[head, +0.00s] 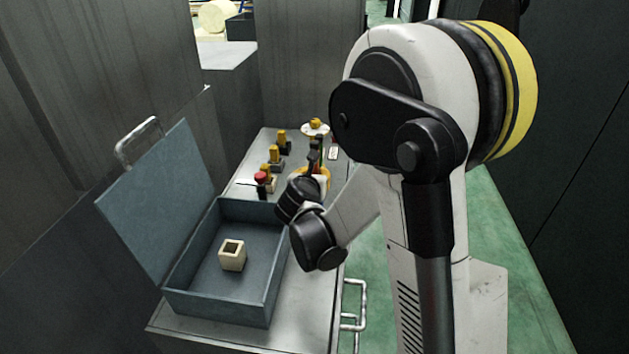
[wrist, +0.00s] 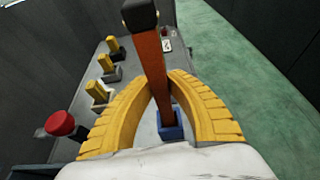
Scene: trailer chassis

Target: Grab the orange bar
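The orange bar (wrist: 152,62) has a black top and stands in a small blue base (wrist: 171,132), leaning slightly in the wrist view. My gripper (wrist: 161,78) has its two yellow curved fingers on either side of the bar, with the tips drawn in against it. The bar's foot shows between the fingers at the blue base, so it does not look lifted. In the head view my gripper (head: 312,176) is over the far part of the metal bench, and the bar is mostly hidden there by the gripper and wrist.
Several yellow pieces on small blocks (head: 276,154) stand in a row left of the bar, with a red-topped button (head: 261,178) nearest. An open blue-grey box (head: 222,310) holding a cream hollow block (head: 232,255) is at the bench's near end. A white disc (head: 313,131) lies farther back.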

